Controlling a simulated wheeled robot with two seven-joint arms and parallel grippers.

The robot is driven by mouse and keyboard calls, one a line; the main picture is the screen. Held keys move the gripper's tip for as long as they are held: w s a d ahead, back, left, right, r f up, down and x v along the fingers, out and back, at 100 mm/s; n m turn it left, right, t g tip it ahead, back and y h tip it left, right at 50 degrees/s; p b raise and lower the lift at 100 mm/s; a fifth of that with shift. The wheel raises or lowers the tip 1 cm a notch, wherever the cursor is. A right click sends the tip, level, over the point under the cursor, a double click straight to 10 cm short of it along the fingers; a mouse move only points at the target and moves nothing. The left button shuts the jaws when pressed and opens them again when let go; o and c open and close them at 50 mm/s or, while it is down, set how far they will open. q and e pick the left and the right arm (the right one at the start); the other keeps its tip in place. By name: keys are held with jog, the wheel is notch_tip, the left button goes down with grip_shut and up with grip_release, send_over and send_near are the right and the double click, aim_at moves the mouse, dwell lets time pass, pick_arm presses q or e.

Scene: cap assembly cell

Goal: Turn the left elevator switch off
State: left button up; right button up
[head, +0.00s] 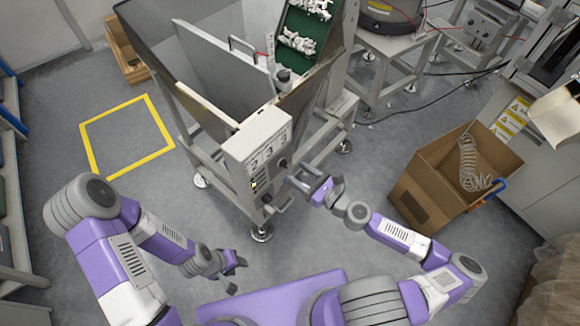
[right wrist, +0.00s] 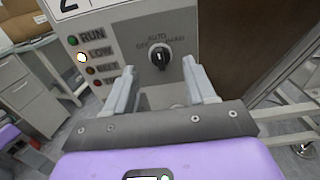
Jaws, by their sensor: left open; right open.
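The elevator's control box (head: 258,140) is on the front of the hopper machine. Its black rotary switch (right wrist: 159,56) shows in the right wrist view, under lettering that looks like AUTO, OFF and HAND. The knob's ridge looks about upright; I cannot tell for sure which setting it marks. My right gripper (head: 303,184) is open in front of the panel, and in the right wrist view its fingers (right wrist: 160,92) stand apart on either side below the knob, not touching it. My left gripper (head: 234,272) is open and empty, low over the floor and away from the box.
A column of indicator lamps (right wrist: 82,57) labelled RUN and LOW, with others below, is left of the switch. A cardboard box (head: 440,185) with a coiled hose stands to the right. A yellow floor square (head: 92,150) lies empty at left. The machine's legs and frame flank the panel.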

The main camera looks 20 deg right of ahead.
aim_at(286, 166)
jog(key=x, duration=0.4)
jog(key=shift+w+a, duration=0.1)
jog(key=c, duration=1)
jog(key=shift+n, duration=0.4)
jog(key=n+b, duration=0.1)
jog(key=n, duration=0.2)
jog(key=shift+a+f+n+b, duration=0.1)
jog(key=shift+n+b, duration=0.8)
jog(key=shift+n, duration=1.6)
